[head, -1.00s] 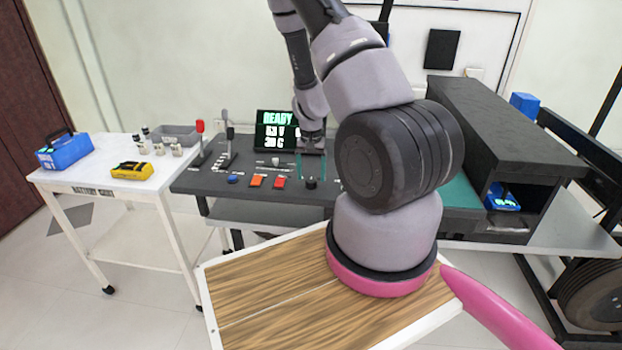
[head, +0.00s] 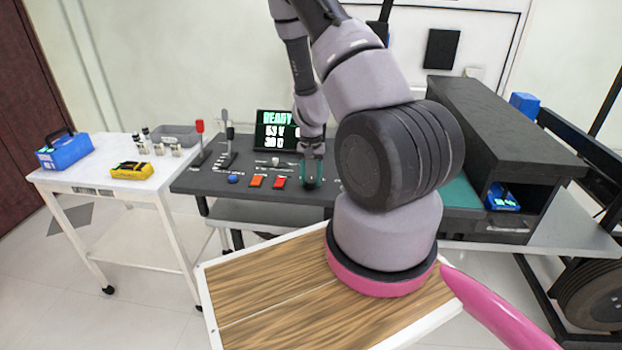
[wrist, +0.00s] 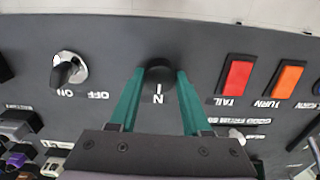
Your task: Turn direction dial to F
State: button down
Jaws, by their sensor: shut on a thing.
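The direction dial is a round black knob (wrist: 159,72) on the dark console; it also shows at the console's front in the head view (head: 309,185). A white mark on its side lines up with a white letter N in the wrist view. No letter F can be made out around it. My gripper (wrist: 160,77) has its two teal fingers on either side of the knob and is shut on it. In the head view my gripper (head: 312,172) points down onto the console at the dial.
Red (wrist: 236,78) and orange (wrist: 283,79) buttons sit beside the dial, and a silver ON/OFF switch (wrist: 69,70) is on its other side. Levers (head: 228,142) and a READY screen (head: 277,131) stand farther back. A white table (head: 100,172) is at the left.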

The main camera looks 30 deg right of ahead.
aim_at(311, 180)
jog(key=m, duration=0.4)
jog(key=shift+m, duration=2.2)
jog(key=shift+c, duration=1.8)
grip_release()
jog(key=shift+r, duration=0.15)
notch_tip(311, 180, up, 11)
jog(key=shift+f, duration=0.2)
